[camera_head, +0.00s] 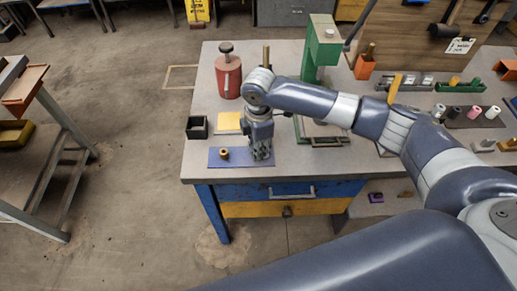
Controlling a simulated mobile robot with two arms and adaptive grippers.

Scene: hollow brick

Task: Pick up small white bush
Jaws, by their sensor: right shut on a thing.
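My right gripper (262,156) points down at the right part of the blue mat (216,163), near the table's front edge. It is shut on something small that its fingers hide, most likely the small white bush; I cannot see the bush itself. A brass-coloured bush (224,154) stands on the mat, just left of the gripper and apart from it. My left gripper is not in view.
A black open box (197,127) and a yellow pad (228,123) lie behind the mat. A red can (228,77) and a green press (321,50) stand farther back. Dark, pink and white cylinders (493,112) stand at the right.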

